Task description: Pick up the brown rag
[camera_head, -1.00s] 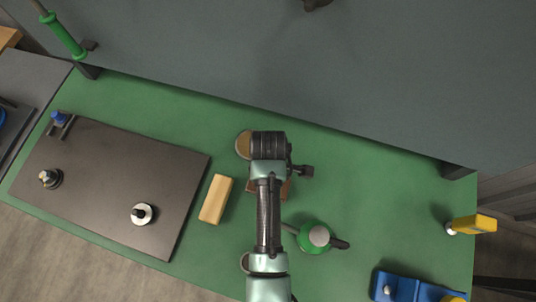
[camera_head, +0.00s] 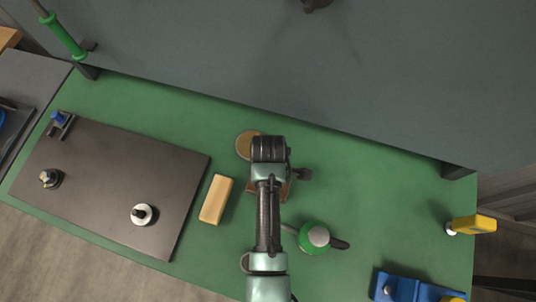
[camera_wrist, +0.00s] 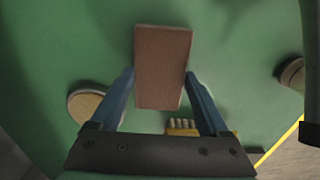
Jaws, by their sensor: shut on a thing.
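The brown rag (camera_wrist: 162,68) is a flat reddish-brown rectangle in the wrist view. My gripper (camera_wrist: 159,75) has its two blue fingers at the rag's left and right long sides, shut on it. The rag's far end reaches past the fingertips. In the head view only edges of the rag (camera_head: 285,190) show beside my arm, over the green bench top. My arm hides the fingers there. I cannot tell whether the rag is clear of the bench.
On the green bench top (camera_head: 350,205), a tan block (camera_head: 215,199) lies left of my arm and a green round tool (camera_head: 313,236) stands close on the right. A round tan-topped piece (camera_head: 243,146) is near my wrist. A dark plate (camera_head: 110,185) with fittings covers the left.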

